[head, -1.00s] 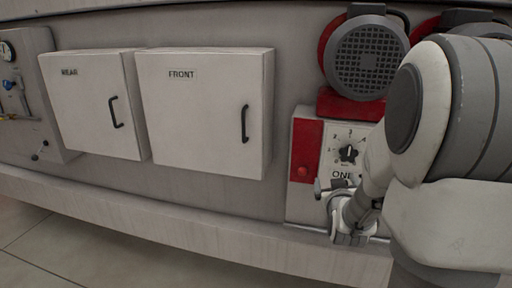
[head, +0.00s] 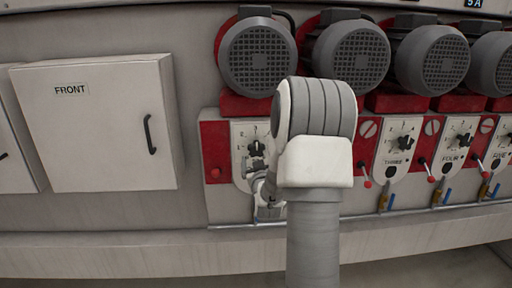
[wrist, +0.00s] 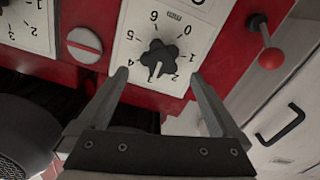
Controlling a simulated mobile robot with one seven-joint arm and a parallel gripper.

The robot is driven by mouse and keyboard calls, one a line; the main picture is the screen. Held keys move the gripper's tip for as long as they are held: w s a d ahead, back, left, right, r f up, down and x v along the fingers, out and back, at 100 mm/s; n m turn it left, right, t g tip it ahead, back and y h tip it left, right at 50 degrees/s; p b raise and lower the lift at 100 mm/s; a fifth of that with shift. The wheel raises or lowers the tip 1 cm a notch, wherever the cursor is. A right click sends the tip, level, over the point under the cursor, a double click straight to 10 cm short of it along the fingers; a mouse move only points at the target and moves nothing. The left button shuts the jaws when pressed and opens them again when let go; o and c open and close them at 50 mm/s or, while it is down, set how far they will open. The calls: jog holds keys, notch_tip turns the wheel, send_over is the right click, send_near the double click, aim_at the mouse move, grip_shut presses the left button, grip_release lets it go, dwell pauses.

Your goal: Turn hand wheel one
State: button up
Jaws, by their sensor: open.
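Hand wheel one is a small black lobed knob on a white numbered dial. In the head view the hand wheel (head: 256,147) is on the leftmost red and white panel, and my arm covers the panel's lower part and label. In the wrist view the hand wheel (wrist: 160,57) appears upside down with a white pointer mark near 2 and 3. My gripper (wrist: 160,76) is open and empty, its two fingers spread either side of the wheel in the picture. I cannot tell how far the tips are from the panel.
Grey motors (head: 258,58) stand in a row above the panels. Panel three (head: 396,146) and others continue right, with red-knobbed levers. A red-knobbed lever (wrist: 270,58) is right of the dial in the wrist view. The FRONT cabinet (head: 97,125) is at left.

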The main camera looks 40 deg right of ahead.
aim_at(257, 150)
jog(key=x, duration=0.7)
jog(key=shift+w+d+p, duration=0.2)
jog(key=shift+w+p, duration=0.1)
jog(key=shift+p, duration=0.1)
jog(key=c, duration=1.2)
jog(key=shift+c, duration=0.2)
jog(key=shift+f+m+b, duration=0.15)
jog(key=shift+m+b, duration=0.15)
jog(key=shift+b, duration=0.2)
